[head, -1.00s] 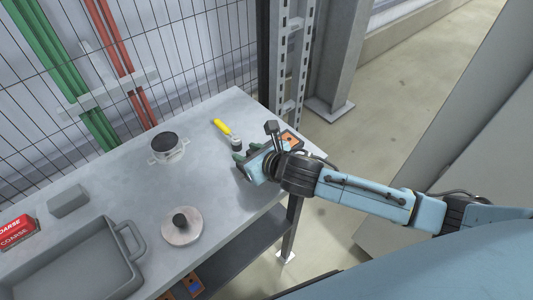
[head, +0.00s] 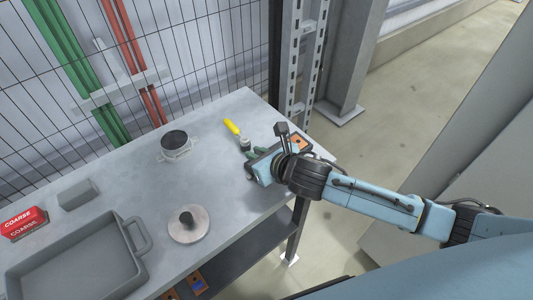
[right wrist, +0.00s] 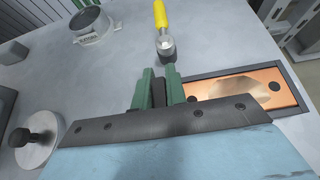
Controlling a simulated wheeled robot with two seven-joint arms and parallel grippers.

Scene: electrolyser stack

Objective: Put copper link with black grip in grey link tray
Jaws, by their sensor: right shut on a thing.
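My right gripper (head: 262,152) is at the table's right end, near the corner. In the right wrist view its green fingers (right wrist: 160,90) are shut on a dark block, which looks like the black grip (right wrist: 159,93). A flat copper link (right wrist: 240,88) with a dark hole shows just right of the fingers, within the dark grey rim of the link tray (right wrist: 292,76). The copper also shows beyond the gripper in the head view (head: 299,142). The fingers and gripper body hide where grip and copper meet. I cannot tell whether the link rests on the tray floor. My left gripper is not in view.
A yellow-handled tool (head: 232,127) lies just behind the gripper. A ring-shaped fitting (head: 175,153), a round disc with a black knob (head: 203,224), a big grey bin (head: 134,277), a grey block (head: 78,195) and a red box (head: 24,220) stand further left.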

